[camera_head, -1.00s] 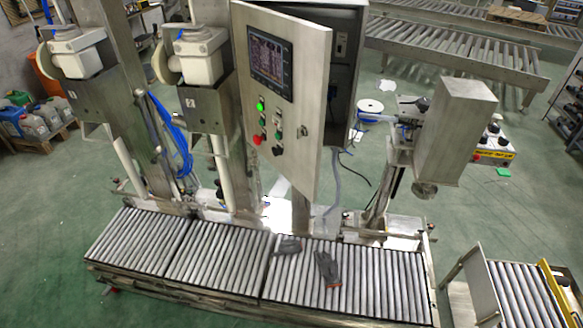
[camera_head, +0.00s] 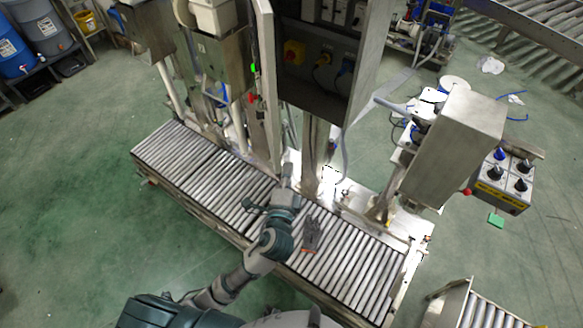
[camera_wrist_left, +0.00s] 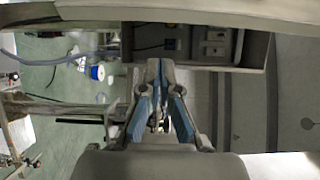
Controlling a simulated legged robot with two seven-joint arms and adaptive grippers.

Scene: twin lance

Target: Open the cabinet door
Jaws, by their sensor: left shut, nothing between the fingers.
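The cabinet (camera_head: 325,60) stands above the roller conveyor in the head view, its dark inside with a yellow-and-red switch exposed. Its door (camera_head: 266,85) hangs open on the left side, seen nearly edge-on, with green and red buttons on its outer face. My left gripper (camera_head: 288,172) is below the door, over the conveyor, and appears apart from the door. In the left wrist view my left gripper (camera_wrist_left: 157,68) is shut and empty, its blue-padded fingers together, with the cabinet's inside (camera_wrist_left: 215,42) beyond. My right gripper is out of view.
The roller conveyor (camera_head: 345,265) runs under the cabinet, with a dark glove (camera_head: 311,233) on it. A metal box on a post (camera_head: 455,145) stands to the right. A control box (camera_head: 503,183) lies farther right. Green floor is free at the left.

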